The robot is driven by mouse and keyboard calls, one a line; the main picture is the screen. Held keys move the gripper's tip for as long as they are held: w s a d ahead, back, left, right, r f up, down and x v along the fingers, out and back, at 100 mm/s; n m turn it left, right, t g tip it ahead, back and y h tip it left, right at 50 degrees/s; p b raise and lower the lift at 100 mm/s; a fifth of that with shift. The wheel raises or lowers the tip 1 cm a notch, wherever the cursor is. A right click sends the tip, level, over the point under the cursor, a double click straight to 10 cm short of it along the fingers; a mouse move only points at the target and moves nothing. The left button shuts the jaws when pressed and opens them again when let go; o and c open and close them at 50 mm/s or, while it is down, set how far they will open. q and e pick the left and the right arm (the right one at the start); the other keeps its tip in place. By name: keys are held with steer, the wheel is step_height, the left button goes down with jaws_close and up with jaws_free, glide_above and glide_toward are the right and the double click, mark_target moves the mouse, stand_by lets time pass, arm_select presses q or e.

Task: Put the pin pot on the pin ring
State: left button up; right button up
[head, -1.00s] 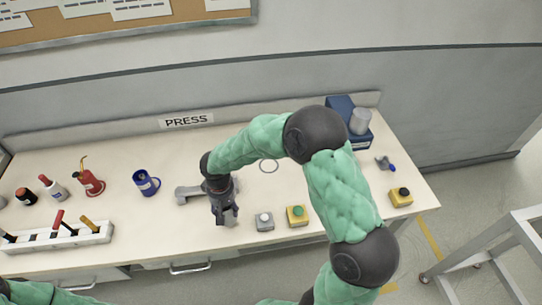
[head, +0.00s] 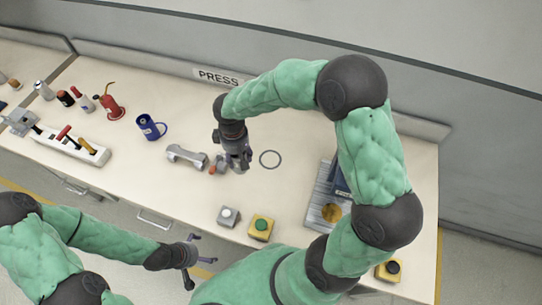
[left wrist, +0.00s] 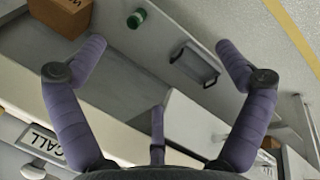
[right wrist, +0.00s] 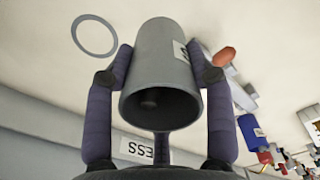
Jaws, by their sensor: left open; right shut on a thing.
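The pin pot (right wrist: 165,55) is a grey cylinder with a white label, its open mouth facing the right wrist camera. My right gripper (right wrist: 160,62) is shut on its sides. In the head view my right gripper (head: 238,163) is over the table, just left of the pin ring; the pot is hard to make out there. The pin ring (head: 281,159) is a thin dark grey circle on bare table, also seen in the right wrist view (right wrist: 75,38). The pot is apart from it. My left gripper (head: 190,256) is open and empty in front of the table's front edge.
A grey tool (head: 187,155) and an orange-red tip (head: 212,170) lie left of my right gripper. Button boxes, white (head: 228,216) and green (head: 261,228), stand nearer the front. A blue mug (head: 150,127) is farther left.

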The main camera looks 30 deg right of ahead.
steer(key=s+a+r+n, duration=0.2)
steer(key=a+r+n, duration=0.1)
steer(key=n, duration=0.3)
steer(key=shift+r+n+p, duration=0.3)
steer(key=shift+r+p, duration=0.05)
steer(key=shift+r, duration=0.55)
steer(key=shift+s+a+r+n, duration=0.2)
steer(key=shift+s+r+n, duration=0.15)
steer(key=shift+n, duration=0.25)
steer(key=d+f+b, duration=0.1)
steer(key=d+f, duration=0.1)
steer(key=d, duration=0.2)
steer(key=w+d+f+b, duration=0.1)
steer(key=d+f, duration=0.2)
steer(key=d, duration=0.1)
steer(key=w+d+f, duration=0.1)
steer(key=d+f, duration=0.2)
steer(key=d, duration=0.1)
steer(key=shift+d+f+b, duration=0.15)
steer(key=shift+d+b, duration=0.05)
steer(key=shift+b, duration=0.2)
steer(key=shift+d+f, duration=0.45)
steer(key=shift+f, duration=0.1)
steer(key=shift+w+d+f+b, duration=0.15)
steer(key=shift+f+b, duration=0.25)
steer(key=shift+f, duration=0.5)
steer(key=shift+s+d+f+b, duration=0.1)
steer(key=shift+f+b, duration=0.25)
steer(key=shift+f, duration=0.5)
